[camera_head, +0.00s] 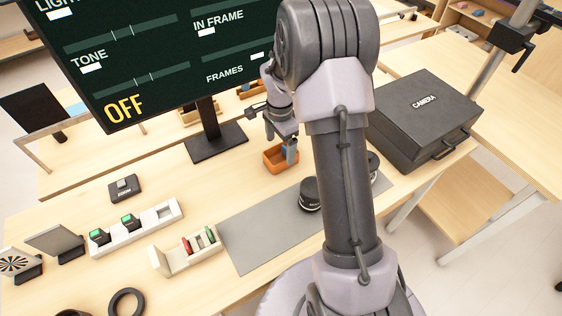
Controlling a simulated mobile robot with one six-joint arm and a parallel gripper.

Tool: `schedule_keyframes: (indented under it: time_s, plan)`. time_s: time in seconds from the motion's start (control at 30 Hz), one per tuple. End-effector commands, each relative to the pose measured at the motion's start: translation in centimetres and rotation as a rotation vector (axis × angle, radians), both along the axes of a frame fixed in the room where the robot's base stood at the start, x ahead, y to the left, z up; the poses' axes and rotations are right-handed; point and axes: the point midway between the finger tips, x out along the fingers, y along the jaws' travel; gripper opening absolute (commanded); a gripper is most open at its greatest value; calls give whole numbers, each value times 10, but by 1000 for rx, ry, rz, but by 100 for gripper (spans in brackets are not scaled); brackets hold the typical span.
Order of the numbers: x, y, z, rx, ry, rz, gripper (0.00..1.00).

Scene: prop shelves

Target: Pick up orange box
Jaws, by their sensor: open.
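A small orange box (272,163) with an open top stands on the wooden table, between the monitor stand and the grey mat. Something blue shows inside it. My gripper (291,152) points down at the right part of the box, its fingertips at or just over the box's rim. Its jaws are open. I cannot tell whether a finger touches the box. My arm hides what lies directly to the right of the box.
A monitor on a dark stand (215,142) is left of the box. A black camera case (425,115) stands at the right. A round black object (309,194) sits on the grey mat (262,232). A white button tray (140,228) and a light bin (187,250) are at the left front.

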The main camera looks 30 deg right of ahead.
Motion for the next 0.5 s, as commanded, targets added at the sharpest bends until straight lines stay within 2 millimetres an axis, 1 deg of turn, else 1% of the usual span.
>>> schedule_keyframes:
  time_s: [0.03, 0.1, 0.17, 0.2, 0.37, 0.47, 0.5]
  plan:
    - [-2, -1, -15, 1, 3, 0, 89]
    - [-4, -1, -31, 1, 3, 0, 89]
    - [-4, -1, -40, 1, 2, 0, 89]
    - [-4, -1, -42, 1, 1, 0, 89]
    - [-3, -1, -39, 0, 0, -1, 89]
    - [-3, -1, -39, 0, 0, 0, 71]
    - [-3, -1, -39, 0, 0, 0, 64]
